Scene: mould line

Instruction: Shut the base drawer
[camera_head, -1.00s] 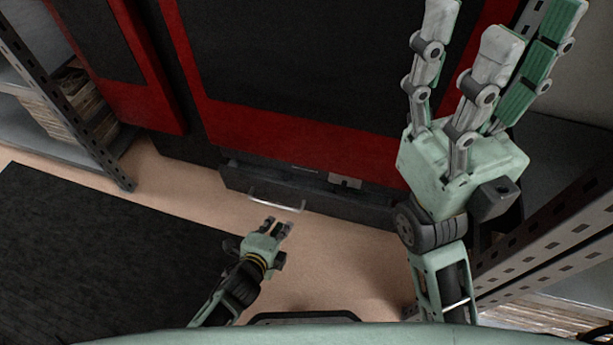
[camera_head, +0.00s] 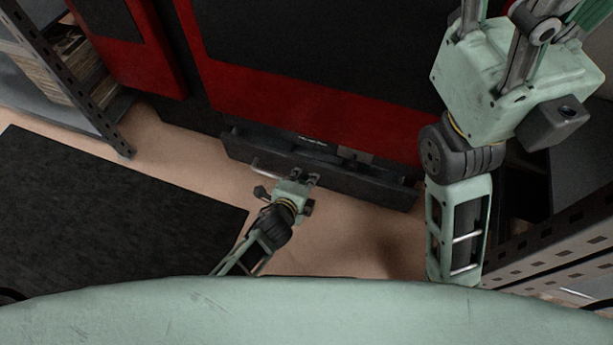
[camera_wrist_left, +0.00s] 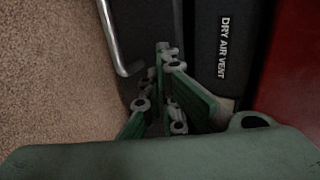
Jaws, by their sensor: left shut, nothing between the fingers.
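The dark base drawer (camera_head: 375,186) sits low under the red and black machine. It stands out a little from the machine base, with a narrow dark gap behind its front. Its metal bar handle (camera_head: 264,170) shows left of my left gripper, and in the left wrist view the handle (camera_wrist_left: 117,42) is at upper left. My left gripper (camera_head: 306,178) is shut and empty, with its fingers at the drawer front; I cannot tell whether they touch it. My right gripper (camera_head: 510,75) is raised at the upper right, its fingertips out of frame.
The red and black machine (camera_head: 300,105) fills the back. A panel labelled DRY AIR VENT (camera_wrist_left: 224,48) lies beyond the drawer. Metal shelving stands at left (camera_head: 85,110) and right (camera_head: 565,235). A black mat (camera_head: 110,210) covers the left floor. Bare floor lies before the drawer.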

